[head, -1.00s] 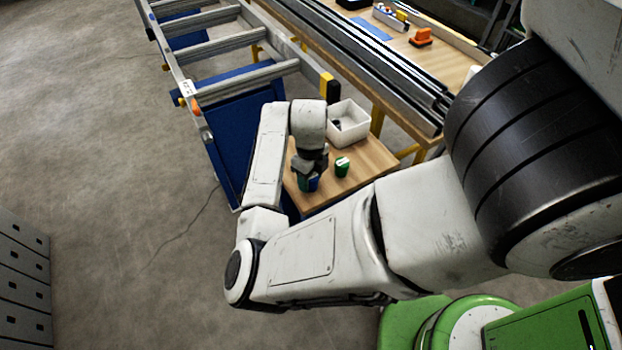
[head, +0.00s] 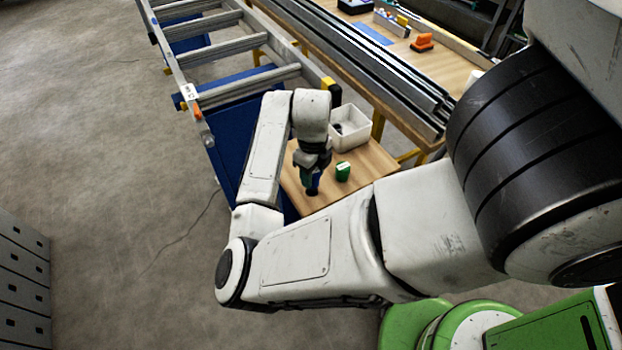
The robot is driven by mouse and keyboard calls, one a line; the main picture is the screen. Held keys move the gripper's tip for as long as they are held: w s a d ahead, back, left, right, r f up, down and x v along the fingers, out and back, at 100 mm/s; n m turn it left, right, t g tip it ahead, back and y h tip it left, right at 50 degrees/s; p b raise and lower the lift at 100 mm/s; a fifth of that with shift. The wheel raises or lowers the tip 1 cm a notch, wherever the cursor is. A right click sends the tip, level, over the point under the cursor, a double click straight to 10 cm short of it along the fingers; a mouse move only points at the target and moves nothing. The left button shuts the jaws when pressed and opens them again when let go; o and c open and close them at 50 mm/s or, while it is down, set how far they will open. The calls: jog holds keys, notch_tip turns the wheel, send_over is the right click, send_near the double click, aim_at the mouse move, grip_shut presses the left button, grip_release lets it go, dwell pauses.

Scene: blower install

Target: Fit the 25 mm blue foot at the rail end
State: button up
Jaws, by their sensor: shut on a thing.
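My gripper (head: 313,172) is above the small wooden side table (head: 370,166) and points down. It is shut on the blue foot (head: 314,184), which is mostly hidden by the jaws. A dark part shows below the blue. A green foot (head: 343,172) with a light top stands on the table just right of my gripper. The ladder's near rail end (head: 197,113) has an orange part at its tip and lies left of my gripper. The ladder's other rail end (head: 331,90) is capped in yellow and black, above and right of my gripper.
A white bin (head: 351,128) with a dark item inside stands at the back of the side table. Blue panels (head: 228,135) stand below the ladder. A workbench with long metal profiles (head: 370,65) and an orange item (head: 422,42) lies beyond.

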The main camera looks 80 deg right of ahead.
jog(key=s+a+r, duration=0.3)
jog(key=s+r, duration=0.6)
jog(key=s, duration=0.4)
jog(key=shift+s, duration=0.15)
jog(key=shift+r, duration=0.1)
